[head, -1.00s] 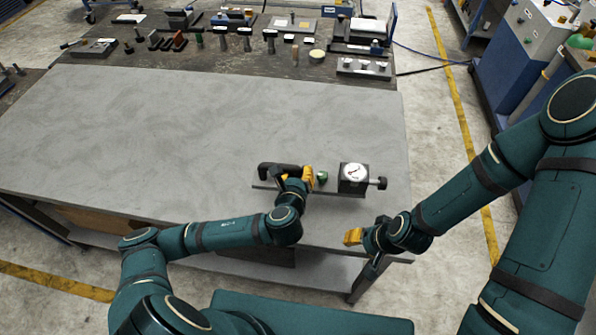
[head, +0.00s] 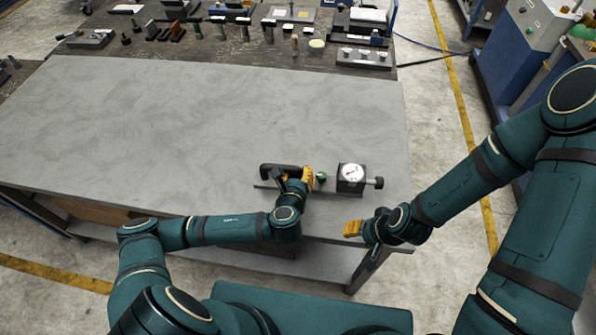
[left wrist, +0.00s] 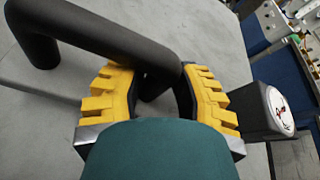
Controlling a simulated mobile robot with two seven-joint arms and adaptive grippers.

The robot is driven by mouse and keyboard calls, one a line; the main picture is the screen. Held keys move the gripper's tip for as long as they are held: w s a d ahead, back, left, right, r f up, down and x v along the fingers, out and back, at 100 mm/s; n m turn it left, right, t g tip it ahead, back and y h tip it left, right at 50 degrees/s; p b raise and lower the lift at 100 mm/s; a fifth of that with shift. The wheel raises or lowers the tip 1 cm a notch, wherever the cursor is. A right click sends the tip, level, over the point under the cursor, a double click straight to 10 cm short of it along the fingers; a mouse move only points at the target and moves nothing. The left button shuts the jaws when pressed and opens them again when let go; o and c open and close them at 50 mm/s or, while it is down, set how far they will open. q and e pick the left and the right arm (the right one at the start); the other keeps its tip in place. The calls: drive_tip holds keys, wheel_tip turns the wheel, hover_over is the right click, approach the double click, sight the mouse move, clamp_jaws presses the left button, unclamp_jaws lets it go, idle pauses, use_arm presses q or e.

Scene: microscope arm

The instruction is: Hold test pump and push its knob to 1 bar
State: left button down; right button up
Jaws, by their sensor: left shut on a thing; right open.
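The test pump lies near the table's front right edge. The dial's reading is too small to tell.
The grey tabletop (head: 180,120) is clear to the left of and behind the pump. A dark bench (head: 200,48) with several tools and blocks stands behind it. A blue-and-white cabinet (head: 530,50) stands at the back right.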

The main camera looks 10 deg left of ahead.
use_arm(q)
drive_tip(key=shift+f, duration=0.95)
use_arm(e)
drive_tip(key=shift+f, duration=0.2)
use_arm(q)
drive_tip(key=shift+f, duration=0.7)
idle(0.4)
idle(0.8)
use_arm(e)
clamp_jaws()
drive_tip(key=w+d+m, duration=0.2)
drive_tip(key=w, duration=0.1)
drive_tip(key=w+d+r+m, duration=0.1)
drive_tip(key=w+d+m, duration=0.2)
drive_tip(key=w, duration=0.1)
drive_tip(key=w+d+m+g, duration=0.1)
drive_tip(key=w+d+m, duration=0.2)
drive_tip(key=shift+w+r, duration=0.15)
drive_tip(key=shift+r, duration=0.05)
use_arm(q)
drive_tip(key=shift+d+r, duration=0.1)
use_arm(e)
drive_tip(key=w+d+r+m+g, duration=0.1)
drive_tip(key=w+d+r+m, duration=0.5)
drive_tip(key=d+m, duration=0.1)
drive_tip(key=shift+d+g, duration=0.3)
drive_tip(key=shift+d, duration=0.2)
drive_tip(key=shift+r, duration=0.1)
